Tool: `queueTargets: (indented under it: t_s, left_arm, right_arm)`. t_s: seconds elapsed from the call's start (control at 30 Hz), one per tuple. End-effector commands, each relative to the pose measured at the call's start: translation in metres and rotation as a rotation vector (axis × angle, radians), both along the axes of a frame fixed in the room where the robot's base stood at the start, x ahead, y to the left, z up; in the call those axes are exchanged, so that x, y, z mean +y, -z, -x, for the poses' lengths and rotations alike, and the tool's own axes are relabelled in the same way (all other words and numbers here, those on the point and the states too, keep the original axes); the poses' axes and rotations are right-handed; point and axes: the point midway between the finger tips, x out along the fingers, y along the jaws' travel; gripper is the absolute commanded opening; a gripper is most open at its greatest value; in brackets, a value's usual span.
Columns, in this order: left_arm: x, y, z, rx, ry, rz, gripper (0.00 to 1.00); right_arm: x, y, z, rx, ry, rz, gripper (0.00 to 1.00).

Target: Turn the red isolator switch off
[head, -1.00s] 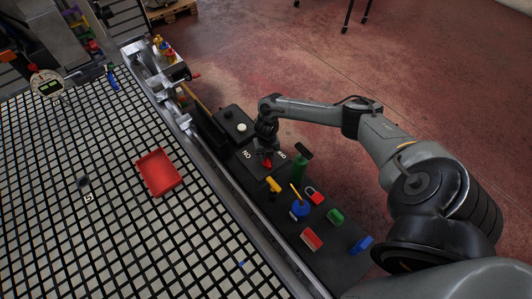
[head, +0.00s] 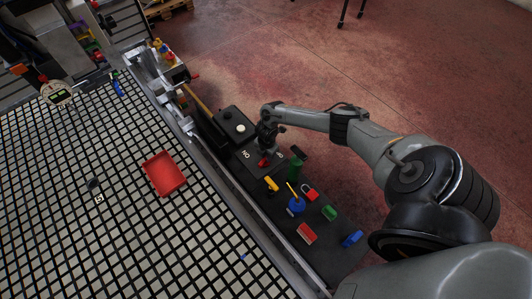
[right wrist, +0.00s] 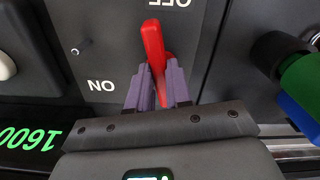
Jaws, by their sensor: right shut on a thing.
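The red isolator switch handle (right wrist: 153,48) sits on a dark panel, with an ON label to its left and an upside-down OFF label at the top edge in the right wrist view. It also shows in the head view (head: 263,162), small and just below the gripper. My right gripper (right wrist: 158,82) is shut on the handle, its purple fingers on either side of it. In the head view my right gripper (head: 267,148) comes down over the panel and partly covers the OFF label. The handle's pivot is hidden by the fingers. My left gripper is not in view.
A green bottle-like thing (head: 294,169) stands close to the right of the switch. A red padlock (head: 309,192), a blue round thing (head: 296,206) and other small items lie nearer. A black box with a white button (head: 240,128) is beyond. A red tray (head: 164,174) lies on the grid table.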

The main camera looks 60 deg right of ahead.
Motion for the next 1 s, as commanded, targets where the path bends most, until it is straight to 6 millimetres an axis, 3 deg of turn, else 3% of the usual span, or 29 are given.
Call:
queueTargets:
  t_s: [0.4,1.0]
  left_arm:
    - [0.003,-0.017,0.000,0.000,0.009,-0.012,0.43]
    - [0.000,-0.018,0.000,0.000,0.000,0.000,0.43]
  right_arm:
    - [0.002,-0.002,0.001,0.000,0.211,-0.002,0.00]
    - [0.001,-0.001,0.001,0.000,0.249,-0.002,0.00]
